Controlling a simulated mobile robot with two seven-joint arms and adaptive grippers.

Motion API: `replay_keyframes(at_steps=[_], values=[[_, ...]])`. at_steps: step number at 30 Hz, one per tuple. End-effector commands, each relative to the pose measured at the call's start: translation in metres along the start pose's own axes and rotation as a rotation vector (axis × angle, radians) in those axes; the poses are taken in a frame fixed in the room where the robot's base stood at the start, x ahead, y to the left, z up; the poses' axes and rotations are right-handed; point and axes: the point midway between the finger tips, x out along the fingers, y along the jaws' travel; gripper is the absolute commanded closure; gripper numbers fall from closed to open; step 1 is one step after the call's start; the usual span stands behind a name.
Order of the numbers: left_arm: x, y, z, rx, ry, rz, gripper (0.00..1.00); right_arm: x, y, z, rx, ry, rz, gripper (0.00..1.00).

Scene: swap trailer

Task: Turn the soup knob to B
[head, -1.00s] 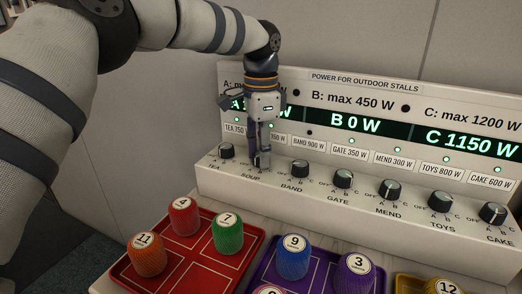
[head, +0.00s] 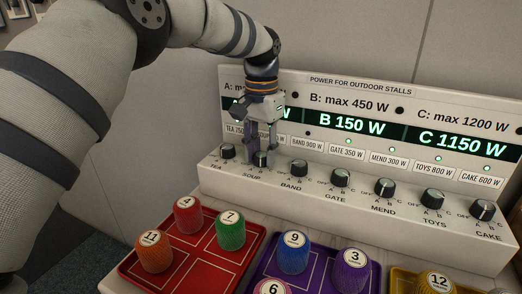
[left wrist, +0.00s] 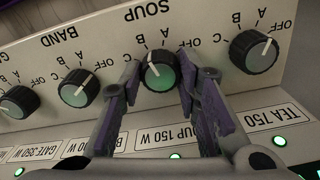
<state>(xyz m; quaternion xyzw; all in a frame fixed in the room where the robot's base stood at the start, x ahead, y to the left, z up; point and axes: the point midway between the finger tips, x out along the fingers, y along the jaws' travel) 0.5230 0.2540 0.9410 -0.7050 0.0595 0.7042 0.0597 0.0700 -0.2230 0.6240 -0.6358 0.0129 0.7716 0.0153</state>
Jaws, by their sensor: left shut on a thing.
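The soup knob (head: 262,159) is a dark round knob with a pale pointer, second from the left on the sloped panel. It shows upside down in the left wrist view (left wrist: 160,72), where its pointer faces up-left, towards the B mark. My left gripper (head: 260,155) comes down from above with one purple-padded finger on each side of this knob and is shut on it. The B display (head: 349,123) reads 150 W. The C display (head: 461,143) reads 1150 W. The A display is mostly hidden by my gripper. My right gripper is out of view.
The tea knob (head: 227,151) and the band knob (head: 299,168) stand close on either side. More knobs run to the right. A red tray (head: 198,247) with numbered cylinders lies in front of the panel, beside a purple tray (head: 318,260).

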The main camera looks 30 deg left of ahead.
Motion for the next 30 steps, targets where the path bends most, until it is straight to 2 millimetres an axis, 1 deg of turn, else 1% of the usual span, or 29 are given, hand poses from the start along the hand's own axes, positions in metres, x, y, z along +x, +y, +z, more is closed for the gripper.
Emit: replay_keyframes(at_steps=[6, 19, 20, 21, 22, 30], values=[[0.0011, -0.0003, 0.0001, -0.045, -0.002, -0.001, 0.98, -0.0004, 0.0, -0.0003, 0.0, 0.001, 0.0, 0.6], [0.0016, -0.0002, 0.0002, -0.052, -0.003, 0.0, 0.98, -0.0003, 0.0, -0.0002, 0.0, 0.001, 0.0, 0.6], [0.0016, -0.0002, 0.0002, -0.052, -0.003, 0.0, 0.65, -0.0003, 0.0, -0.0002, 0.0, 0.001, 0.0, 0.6], [0.0016, -0.0002, 0.0002, -0.052, -0.003, 0.0, 0.56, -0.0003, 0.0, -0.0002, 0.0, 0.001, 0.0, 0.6], [0.0016, -0.0002, 0.0002, -0.052, -0.003, 0.0, 0.49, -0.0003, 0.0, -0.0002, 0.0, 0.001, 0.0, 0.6], [0.0005, -0.0001, 0.0001, -0.052, -0.001, 0.0, 0.49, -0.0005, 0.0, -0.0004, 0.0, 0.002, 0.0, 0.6]])
